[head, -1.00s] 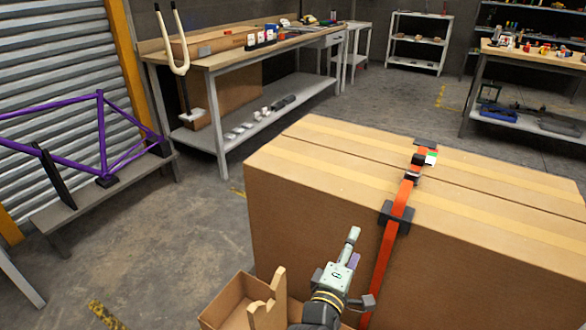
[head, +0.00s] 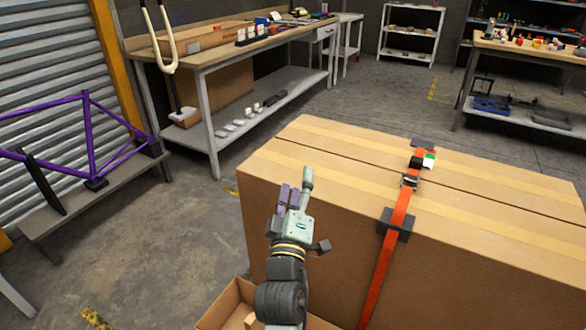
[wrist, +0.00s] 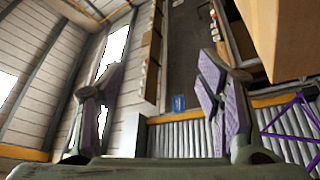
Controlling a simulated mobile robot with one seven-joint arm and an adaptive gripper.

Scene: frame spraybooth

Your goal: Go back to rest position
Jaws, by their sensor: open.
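My gripper (head: 298,189) is raised in front of the left part of the large cardboard box (head: 330,215) in the head view. Its jaws are open and I see nothing held between them. In the wrist view, the two fingers of my gripper (wrist: 160,85) stand well apart, with only distant room parts showing between them. An orange strap (head: 386,265) with dark corner pieces and a buckle runs over the box, to the right of my gripper. I cannot tell the exact gap between gripper and box.
A small open carton (head: 222,306) is low beside my arm. A purple bicycle frame (head: 88,140) stands on a low bench (head: 85,192) at left. A workbench (head: 225,62) is behind, another table (head: 535,58) at far right. Bare floor (head: 165,245) lies left of the box.

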